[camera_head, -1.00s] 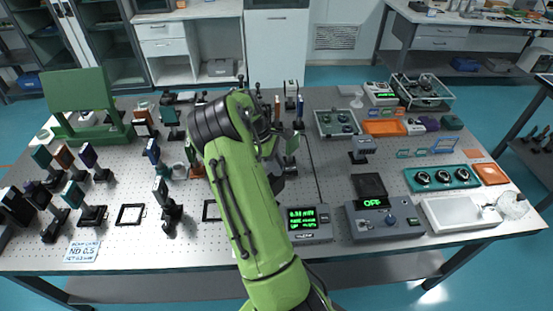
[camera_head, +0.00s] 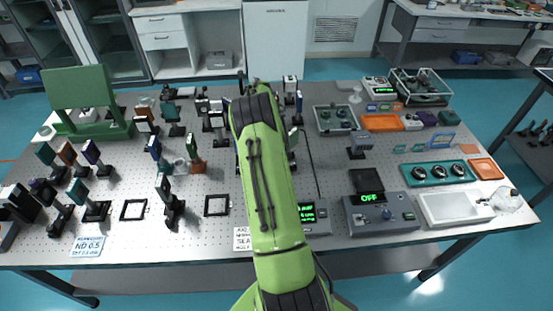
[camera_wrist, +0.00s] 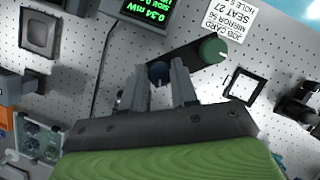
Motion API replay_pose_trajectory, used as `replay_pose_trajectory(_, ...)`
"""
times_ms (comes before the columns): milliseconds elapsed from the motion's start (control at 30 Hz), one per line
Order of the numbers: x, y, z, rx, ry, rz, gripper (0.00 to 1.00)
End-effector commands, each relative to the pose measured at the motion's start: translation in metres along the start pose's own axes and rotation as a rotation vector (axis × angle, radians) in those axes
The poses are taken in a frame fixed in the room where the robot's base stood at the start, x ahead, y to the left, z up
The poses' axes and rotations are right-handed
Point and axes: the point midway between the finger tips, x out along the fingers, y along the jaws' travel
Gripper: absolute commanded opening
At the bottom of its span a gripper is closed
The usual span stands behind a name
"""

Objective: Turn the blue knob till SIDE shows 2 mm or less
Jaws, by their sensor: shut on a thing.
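The blue knob (camera_wrist: 158,72) shows in the wrist view between the fingertips of my gripper (camera_wrist: 161,67), which is shut on it. The knob is on a dark mount (camera_wrist: 190,56) that also carries a green round knob (camera_wrist: 212,49) to the right. The readout box (camera_wrist: 146,11) is at the top of the wrist view, upside down and cut by the edge. It reads about 0.34 mW; its SIDE line is too small to read surely. In the head view the box (camera_head: 316,212) is partly covered by my arm, which also hides my gripper and the blue knob.
A printed card (camera_wrist: 229,18) lies beyond the mount, and an empty black frame (camera_wrist: 244,88) lies to its right. A grey unit reading OFF (camera_head: 380,213) stands right of the readout. Several posted optics (camera_head: 170,205) crowd the left of the perforated table (camera_head: 330,250).

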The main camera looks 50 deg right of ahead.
Motion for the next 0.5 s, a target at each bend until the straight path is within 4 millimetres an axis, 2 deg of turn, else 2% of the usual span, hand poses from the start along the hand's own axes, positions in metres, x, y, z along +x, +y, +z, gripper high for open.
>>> replay_pose_trajectory(500, -0.0015, 0.0008, -0.0003, 0.032, 0.004, -0.011, 0.00)
